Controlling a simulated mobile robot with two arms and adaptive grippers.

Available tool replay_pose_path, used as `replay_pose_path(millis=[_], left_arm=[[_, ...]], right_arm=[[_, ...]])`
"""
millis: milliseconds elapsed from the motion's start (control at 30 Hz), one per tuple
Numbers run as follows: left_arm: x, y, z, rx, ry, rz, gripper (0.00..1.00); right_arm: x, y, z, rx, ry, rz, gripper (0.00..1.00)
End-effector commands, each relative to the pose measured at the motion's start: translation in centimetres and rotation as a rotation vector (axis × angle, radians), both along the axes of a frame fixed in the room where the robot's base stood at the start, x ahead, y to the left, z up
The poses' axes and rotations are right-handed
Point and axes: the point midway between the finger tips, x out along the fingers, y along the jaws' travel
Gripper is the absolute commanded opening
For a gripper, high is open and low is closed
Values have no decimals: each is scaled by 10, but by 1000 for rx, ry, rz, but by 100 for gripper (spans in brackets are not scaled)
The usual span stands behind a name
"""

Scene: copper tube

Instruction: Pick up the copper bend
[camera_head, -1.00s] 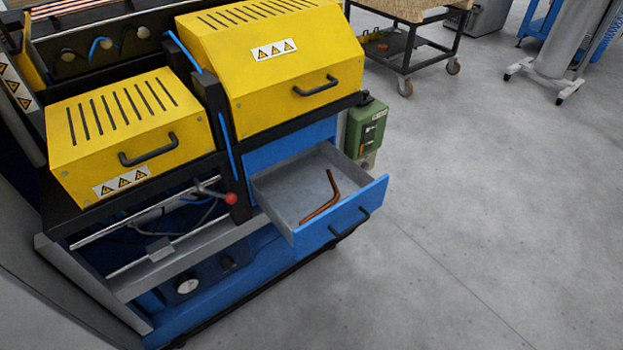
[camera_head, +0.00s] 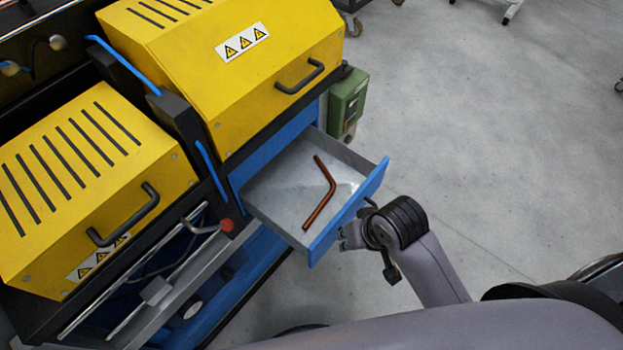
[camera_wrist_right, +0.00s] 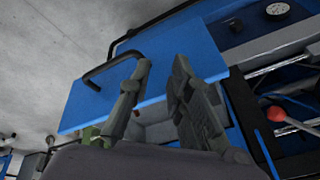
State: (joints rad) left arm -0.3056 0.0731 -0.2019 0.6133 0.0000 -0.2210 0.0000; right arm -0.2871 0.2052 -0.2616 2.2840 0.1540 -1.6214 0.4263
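The copper bend (camera_head: 325,192) is a thin, bent copper tube lying on the floor of an open grey drawer (camera_head: 280,205) with a blue front. My right gripper (camera_head: 347,238) is outside the drawer, close to the blue front and its black handle (camera_head: 369,204). In the right wrist view, its two fingers (camera_wrist_right: 160,88) stand apart with nothing seen between them, in front of the drawer front (camera_wrist_right: 110,95). The black handle (camera_wrist_right: 112,65) is beside the left finger; I cannot tell if they touch. My left gripper is not seen.
The machine has yellow covers (camera_head: 215,60) with black handles above and left of the drawer. A red-knobbed lever (camera_head: 227,225) sticks out left of the drawer. A green box (camera_head: 346,100) is mounted behind it. Grey floor (camera_head: 480,130) to the right is clear.

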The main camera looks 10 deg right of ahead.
Motion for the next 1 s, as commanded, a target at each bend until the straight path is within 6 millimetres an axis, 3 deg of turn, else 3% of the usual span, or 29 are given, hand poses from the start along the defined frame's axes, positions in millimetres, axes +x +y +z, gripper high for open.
replay_pose_path(millis=[233, 600, 833, 1000], left_arm=[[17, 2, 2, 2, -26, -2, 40], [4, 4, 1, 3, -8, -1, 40], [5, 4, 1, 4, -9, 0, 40], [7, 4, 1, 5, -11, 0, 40]], right_arm=[[23, 13, 9, 45, 27, -81, 19], [70, 24, 18, 90, 96, -279, 19], [121, 13, 37, 78, 157, -562, 19], [142, 1, 49, 66, 178, -728, 19]])
